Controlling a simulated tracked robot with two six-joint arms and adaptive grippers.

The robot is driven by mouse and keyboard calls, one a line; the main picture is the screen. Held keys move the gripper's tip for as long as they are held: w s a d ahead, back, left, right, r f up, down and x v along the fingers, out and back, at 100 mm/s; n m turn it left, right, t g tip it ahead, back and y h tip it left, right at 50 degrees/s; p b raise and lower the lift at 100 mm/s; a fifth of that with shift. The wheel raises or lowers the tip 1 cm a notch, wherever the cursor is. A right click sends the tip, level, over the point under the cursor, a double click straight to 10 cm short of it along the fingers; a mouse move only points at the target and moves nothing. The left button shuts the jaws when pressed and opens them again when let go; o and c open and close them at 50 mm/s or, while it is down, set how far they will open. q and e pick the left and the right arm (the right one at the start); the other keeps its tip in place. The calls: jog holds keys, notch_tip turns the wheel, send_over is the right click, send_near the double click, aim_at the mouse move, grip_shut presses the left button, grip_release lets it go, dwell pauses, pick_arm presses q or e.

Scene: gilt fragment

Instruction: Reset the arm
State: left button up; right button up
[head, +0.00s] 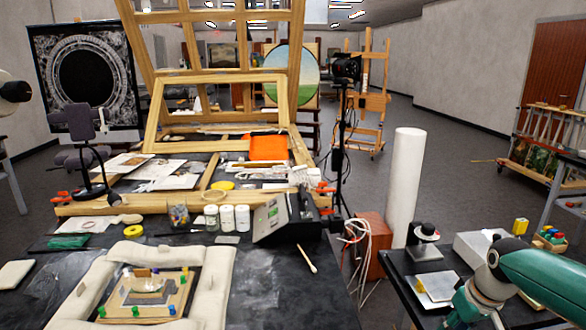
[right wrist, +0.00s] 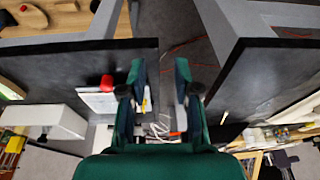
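My right arm (head: 545,270) comes in from the lower right of the head view, over the right side table. The right wrist view shows its green gripper (right wrist: 158,82) with the two fingers apart. The gap between them is empty, with grey floor and pale cables beyond. My left gripper does not show in either view. The gilt fragment (head: 148,289) lies on the black worktable between pale padded rolls (head: 208,292), with small coloured blocks around it. It is well left of my right arm.
The right side table (head: 405,272) holds a black-and-white device (head: 426,236), a white box (head: 478,247) and a small flat panel (head: 437,286). A tall white roll (head: 405,185) and a red-brown box (head: 370,240) with cables stand between the tables. A cotton swab (head: 307,259) lies on the worktable.

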jog(key=s+a+f+g+y, duration=0.1)
jog(key=s+a+f, duration=0.25)
jog(key=f, duration=0.35)
jog(key=s+a+f+g, duration=0.2)
jog(key=s+a+f, duration=0.15)
jog(key=f, duration=0.35)
jog(key=s+a+f+g+y, duration=0.1)
jog(key=s+a+f, duration=0.2)
jog(key=a+f, duration=0.25)
jog(key=s+a+f+m+t, duration=0.1)
jog(key=s+a+f, duration=0.3)
jog(key=s+f, duration=0.2)
jog(key=s+a+f+m+y, duration=0.1)
jog(key=s+a+f+m, duration=0.1)
jog(key=s+a+f, duration=0.3)
jog(key=s+f, duration=0.1)
jog(key=s, duration=0.2)
jog(key=shift+a+f+m+t+p, duration=0.2)
jog(key=shift+m+t+p, duration=0.1)
jog(key=shift+t+p, duration=0.1)
jog(key=shift+c, duration=0.3)
